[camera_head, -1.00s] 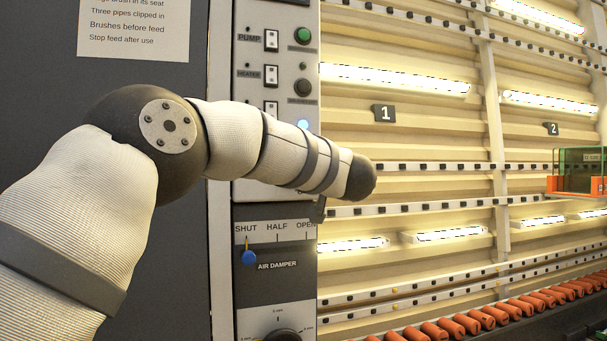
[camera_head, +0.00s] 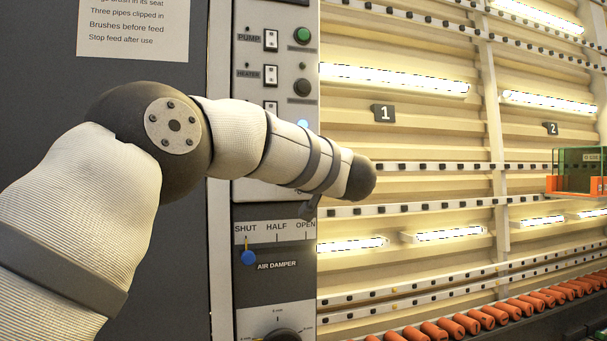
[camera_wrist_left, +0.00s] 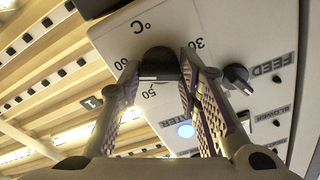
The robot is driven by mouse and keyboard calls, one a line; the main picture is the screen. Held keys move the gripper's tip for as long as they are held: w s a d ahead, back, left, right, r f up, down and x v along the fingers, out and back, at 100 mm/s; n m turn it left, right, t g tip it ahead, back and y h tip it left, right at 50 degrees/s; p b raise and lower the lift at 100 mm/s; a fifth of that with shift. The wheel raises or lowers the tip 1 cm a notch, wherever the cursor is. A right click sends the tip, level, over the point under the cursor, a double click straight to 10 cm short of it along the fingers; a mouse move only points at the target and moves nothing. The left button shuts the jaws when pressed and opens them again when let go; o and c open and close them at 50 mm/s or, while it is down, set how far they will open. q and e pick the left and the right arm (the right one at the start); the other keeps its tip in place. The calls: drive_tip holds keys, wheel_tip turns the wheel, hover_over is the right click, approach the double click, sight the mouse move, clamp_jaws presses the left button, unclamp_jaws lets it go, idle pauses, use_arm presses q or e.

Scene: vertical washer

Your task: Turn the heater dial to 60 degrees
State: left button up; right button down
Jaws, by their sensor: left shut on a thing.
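The heater dial (camera_wrist_left: 160,62) is a black knob on a pale panel marked °C in the left wrist view. Numerals around it include 30, 50 and one that looks like 60. A short white mark shows on the knob, but I cannot tell its exact reading. My left gripper (camera_wrist_left: 159,73) has one finger on each side of the knob and is shut on it. In the head view my left arm covers the dial, and only a small dark part of the gripper shows below the wrist. My right gripper is in neither view.
A feed knob (camera_wrist_left: 236,78) sits close beside the fingers, with a lit blue button (camera_wrist_left: 185,131) nearby. The air damper lever (camera_head: 248,257) and another black dial (camera_head: 282,335) are below my arm. Rows of orange rollers (camera_head: 465,322) lie at lower right.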

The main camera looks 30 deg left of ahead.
use_arm(q)
drive_tip(key=o, duration=1.2)
drive_tip(key=shift+c, duration=0.2)
drive_tip(key=v, duration=1.2)
